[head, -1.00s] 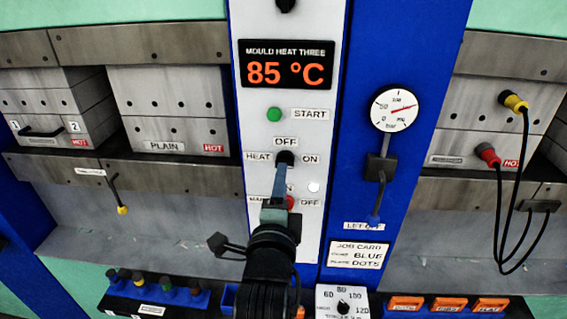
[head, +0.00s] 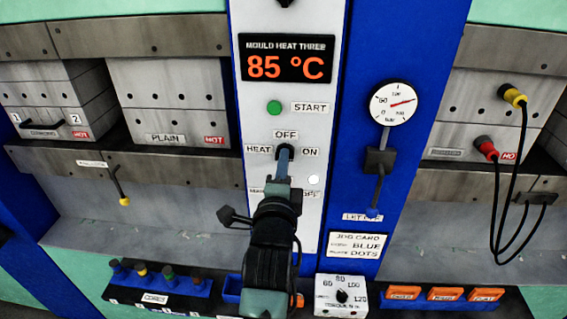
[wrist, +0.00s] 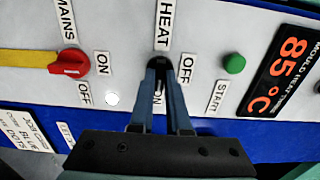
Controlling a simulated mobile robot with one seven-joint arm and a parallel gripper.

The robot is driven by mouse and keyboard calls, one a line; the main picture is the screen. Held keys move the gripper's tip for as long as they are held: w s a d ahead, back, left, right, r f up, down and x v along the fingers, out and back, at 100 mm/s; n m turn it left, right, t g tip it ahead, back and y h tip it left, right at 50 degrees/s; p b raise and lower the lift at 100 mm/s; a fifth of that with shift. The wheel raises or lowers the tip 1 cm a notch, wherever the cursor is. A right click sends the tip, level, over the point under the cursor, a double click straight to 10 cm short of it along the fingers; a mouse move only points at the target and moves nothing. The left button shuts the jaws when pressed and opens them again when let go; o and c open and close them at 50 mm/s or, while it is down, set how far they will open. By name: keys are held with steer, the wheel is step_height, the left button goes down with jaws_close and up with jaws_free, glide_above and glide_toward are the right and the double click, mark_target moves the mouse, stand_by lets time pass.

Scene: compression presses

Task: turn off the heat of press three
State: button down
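The black heat switch (wrist: 162,64) of the panel marked MOULD HEAT THREE has OFF and ON labels beside it; it looks turned in line with ON. Its display (head: 287,67) reads 85 °C. My gripper (wrist: 161,73) has its two blue-grey fingers on either side of the switch, close against it, and looks shut on it. In the head view, the fingers reach the switch from below and partly hide it. The red mains switch (wrist: 70,63) shows beside it in the wrist view and is covered by my arm in the head view.
A green START button (head: 274,107) is above the heat switch. A pressure gauge (head: 391,103) and a let-off lever (head: 376,187) are to the right. A torque dial (head: 341,297) is below. Presses marked HOT flank the panel.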

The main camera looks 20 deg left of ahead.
steer(key=shift+n, duration=0.4)
steer(key=shift+f+n+b, duration=0.1)
steer(key=shift+n+b, duration=2.2)
steer(key=shift+n, duration=6.2)
steer(key=c, duration=0.9)
jaws_free()
